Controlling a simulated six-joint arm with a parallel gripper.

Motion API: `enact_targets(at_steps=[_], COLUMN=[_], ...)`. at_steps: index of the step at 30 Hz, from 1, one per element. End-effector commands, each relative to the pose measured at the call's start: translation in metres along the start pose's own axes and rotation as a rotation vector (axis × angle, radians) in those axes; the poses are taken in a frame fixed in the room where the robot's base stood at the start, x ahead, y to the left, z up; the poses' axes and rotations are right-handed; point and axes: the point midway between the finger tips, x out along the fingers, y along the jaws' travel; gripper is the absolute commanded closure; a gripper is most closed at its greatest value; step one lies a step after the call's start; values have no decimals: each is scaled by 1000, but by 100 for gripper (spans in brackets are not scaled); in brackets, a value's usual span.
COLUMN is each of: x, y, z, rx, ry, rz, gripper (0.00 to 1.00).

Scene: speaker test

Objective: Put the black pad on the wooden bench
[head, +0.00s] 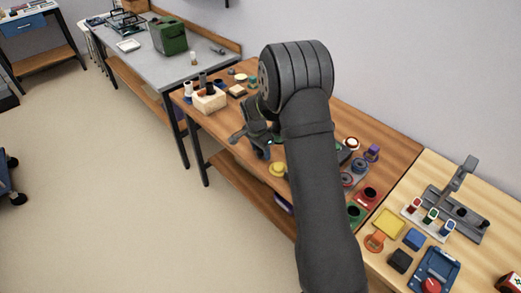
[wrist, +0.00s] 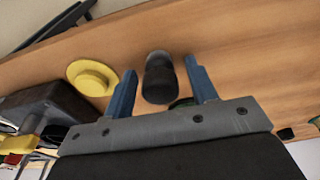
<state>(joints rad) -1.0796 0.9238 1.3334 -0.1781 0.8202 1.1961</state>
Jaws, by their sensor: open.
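A small black square block (head: 400,260), which looks like the black pad, lies on the light wooden table at the lower right of the head view. The orange-brown wooden bench (head: 388,133) runs along the wall; its top also shows in the wrist view (wrist: 240,40). My gripper (head: 258,142) is over this bench, partly hidden by my arm, well away from the black block. In the wrist view my gripper (wrist: 160,70) is open, with blue fingers apart. A dark rounded object (wrist: 158,80) shows between them, not visibly gripped.
A yellow round piece (wrist: 92,77) is beside the gripper. A wooden block with dark pegs (head: 209,101) stands at the bench's far end. Red and green pieces crowd its near end. Blue (head: 413,239) and yellow (head: 389,222) pieces lie near the black block.

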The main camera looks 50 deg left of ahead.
Motion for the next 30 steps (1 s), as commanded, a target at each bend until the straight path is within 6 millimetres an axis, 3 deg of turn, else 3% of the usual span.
enact_targets(at_steps=[5, 12, 18, 23, 30], x=[-24, -77, -109, -120, -122], y=[-1, -1, -1, 0, 0], z=[-1, -1, 0, 0, 0], rx=[0, 0, -1, 0, 0], ry=[2, 3, 2, 1, 0], rz=[-4, -4, -3, -1, -1], gripper=[47, 47, 47, 47, 47])
